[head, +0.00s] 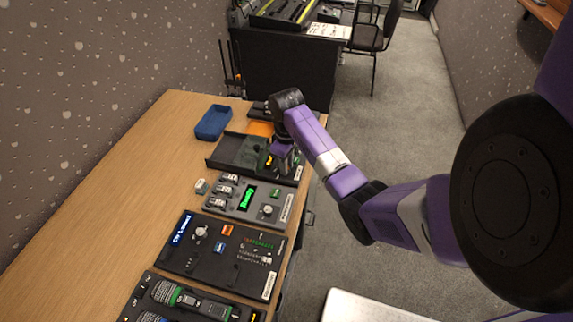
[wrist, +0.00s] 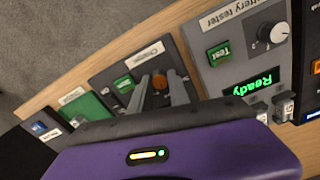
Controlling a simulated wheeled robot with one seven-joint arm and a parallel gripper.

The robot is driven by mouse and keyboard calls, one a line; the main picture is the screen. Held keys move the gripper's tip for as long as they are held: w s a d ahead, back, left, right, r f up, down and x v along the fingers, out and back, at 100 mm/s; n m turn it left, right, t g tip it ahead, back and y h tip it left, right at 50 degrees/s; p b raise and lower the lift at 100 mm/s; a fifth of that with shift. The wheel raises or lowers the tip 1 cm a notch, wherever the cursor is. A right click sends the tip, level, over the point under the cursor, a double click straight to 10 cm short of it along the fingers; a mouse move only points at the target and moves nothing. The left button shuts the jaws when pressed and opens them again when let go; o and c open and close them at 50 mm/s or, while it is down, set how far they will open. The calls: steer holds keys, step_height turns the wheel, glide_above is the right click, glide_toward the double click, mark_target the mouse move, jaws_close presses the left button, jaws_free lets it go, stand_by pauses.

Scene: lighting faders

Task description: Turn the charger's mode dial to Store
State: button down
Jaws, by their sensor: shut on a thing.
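The charger is a dark grey panel with a "Charger" label. It shows in the wrist view (wrist: 108,78) and, partly hidden by my arm, in the head view (head: 228,148). Its mode dial (wrist: 160,83), a small orange-brown knob, sits between my fingers. My gripper (wrist: 159,77) is shut on the dial, with one finger on each side. In the head view my gripper (head: 282,160) is low over the charger's right side. The dial's markings and the position it points to are hidden. A green button (wrist: 124,83) is left of the dial in the wrist view.
The battery tester (head: 235,203) stands close beside the charger, its display (wrist: 252,82) reading "Ready" and its own knob (wrist: 272,35) raised. More dark panels line the wooden table (head: 110,185). A blue tray (head: 213,122) stands behind. The table's left side is clear.

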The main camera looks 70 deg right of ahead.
steer(key=shift+r+n+p, duration=0.1)
steer(key=shift+n+p, duration=0.2)
steer(key=shift+n, duration=0.1)
steer(key=shift+n+p, duration=0.75)
steer(key=shift+n, duration=0.25)
steer(key=n+p, duration=0.2)
steer(key=n, duration=0.1)
steer(key=n+p, duration=0.2)
steer(key=n, duration=0.4)
steer(key=shift+w+p, duration=0.1)
steer(key=shift+p, duration=0.2)
steer(key=shift+n, duration=0.3)
steer(key=c, duration=1.2)
jaws_free()
steer(key=shift+c, duration=0.2)
steer(key=shift+r+b, duration=0.3)
steer(key=shift+r, duration=3.55)
